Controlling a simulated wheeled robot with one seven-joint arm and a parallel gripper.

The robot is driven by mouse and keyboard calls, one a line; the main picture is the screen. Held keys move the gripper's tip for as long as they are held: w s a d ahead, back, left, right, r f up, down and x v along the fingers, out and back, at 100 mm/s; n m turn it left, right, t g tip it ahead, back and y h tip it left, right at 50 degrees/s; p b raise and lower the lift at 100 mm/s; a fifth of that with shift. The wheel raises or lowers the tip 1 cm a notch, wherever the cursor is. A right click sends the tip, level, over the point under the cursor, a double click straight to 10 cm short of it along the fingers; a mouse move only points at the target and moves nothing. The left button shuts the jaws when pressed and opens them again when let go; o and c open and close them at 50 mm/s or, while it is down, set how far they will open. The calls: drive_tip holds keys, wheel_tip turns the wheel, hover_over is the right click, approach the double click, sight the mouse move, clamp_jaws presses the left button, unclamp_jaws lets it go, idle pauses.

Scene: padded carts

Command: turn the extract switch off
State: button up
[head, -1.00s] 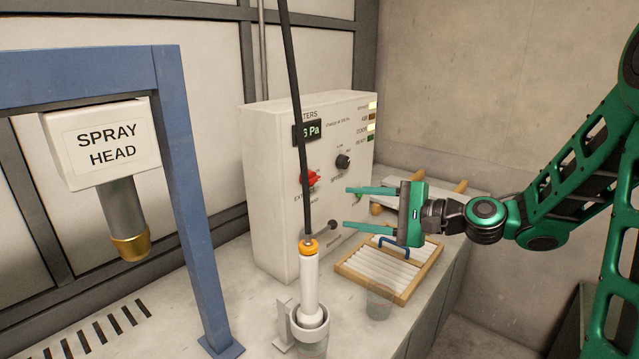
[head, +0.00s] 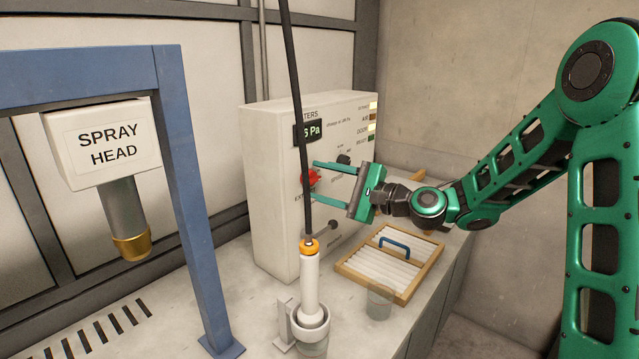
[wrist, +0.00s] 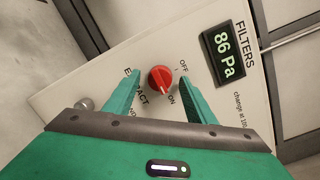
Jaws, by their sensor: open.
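The extract switch is a red rotary knob (wrist: 161,79) on the pale control panel (wrist: 75,75). In the wrist view its light mark points toward ON, with OFF printed on another side. In the head view the red knob (head: 309,178) is partly hidden by the black hose. My gripper (head: 316,181) is open and points at the knob. In the wrist view my gripper (wrist: 160,79) has one finger on each side of the knob, with gaps showing. I cannot tell how far the fingertips are from the panel face.
A display (wrist: 224,55) reads 86 Pa. A black knob (head: 343,158) sits right of the switch. A black hose (head: 297,110) runs down to a white wand (head: 310,280) in front of the panel. A filter tray (head: 405,291) and a clear cup (head: 379,302) are on the bench.

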drive_tip(key=shift+w+a, duration=0.15)
drive_tip(key=shift+a, duration=0.1)
drive_tip(key=c, duration=1)
drive_tip(key=shift+d, duration=0.15)
drive_tip(key=shift+c, duration=0.2)
